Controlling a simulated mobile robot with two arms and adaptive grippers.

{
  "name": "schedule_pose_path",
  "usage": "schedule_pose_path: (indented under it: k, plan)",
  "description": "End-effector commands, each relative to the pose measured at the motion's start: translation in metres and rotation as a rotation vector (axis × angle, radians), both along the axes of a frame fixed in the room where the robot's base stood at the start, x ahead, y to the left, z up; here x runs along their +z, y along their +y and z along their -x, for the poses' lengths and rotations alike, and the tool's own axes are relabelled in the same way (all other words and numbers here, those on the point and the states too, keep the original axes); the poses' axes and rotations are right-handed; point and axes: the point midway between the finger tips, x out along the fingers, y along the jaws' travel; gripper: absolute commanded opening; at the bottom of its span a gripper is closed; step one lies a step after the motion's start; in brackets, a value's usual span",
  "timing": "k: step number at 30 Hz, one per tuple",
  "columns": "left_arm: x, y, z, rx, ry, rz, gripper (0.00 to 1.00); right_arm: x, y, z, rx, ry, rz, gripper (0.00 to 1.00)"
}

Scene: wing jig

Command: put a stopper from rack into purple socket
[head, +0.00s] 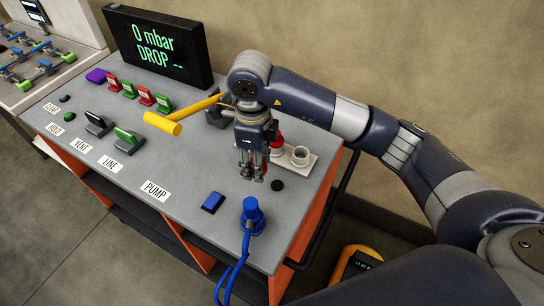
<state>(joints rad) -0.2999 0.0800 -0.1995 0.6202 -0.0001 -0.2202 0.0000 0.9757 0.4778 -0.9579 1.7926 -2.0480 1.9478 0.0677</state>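My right gripper (252,176) points down over the grey console top, just left of a white rack (308,161). Its fingers look close together, but I cannot tell whether they are open or shut or hold anything. The rack has a white round holder (300,155) at its right. A red stopper-like piece (278,140) stands at the rack's back, partly hidden behind my gripper. A purple block (97,75) sits at the console's far left corner; I cannot make out a socket opening in it. My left gripper is not in view.
A yellow-handled lever (180,116) stands left of my gripper. Red and green switches (129,88) line the back, below a black display (158,45) reading "0 mbar DROP". A blue plug with hose (253,216), a blue button (212,202) and a black disc (277,185) are nearer the front.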

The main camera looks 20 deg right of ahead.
Motion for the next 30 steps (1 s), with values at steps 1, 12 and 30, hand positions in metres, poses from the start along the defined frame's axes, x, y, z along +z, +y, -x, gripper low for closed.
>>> schedule_pose_path:
  k: [1, 12, 30]
  plan:
    - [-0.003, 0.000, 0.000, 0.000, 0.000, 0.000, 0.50, 0.000, 0.005, 0.001, 0.002, -0.002, 0.001, 0.17]
    - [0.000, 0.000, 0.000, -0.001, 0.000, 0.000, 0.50, 0.014, 0.013, 0.004, 0.001, -0.002, 0.001, 0.17]
    - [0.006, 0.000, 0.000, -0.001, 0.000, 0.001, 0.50, 0.032, 0.012, 0.005, 0.000, 0.000, 0.001, 0.17]
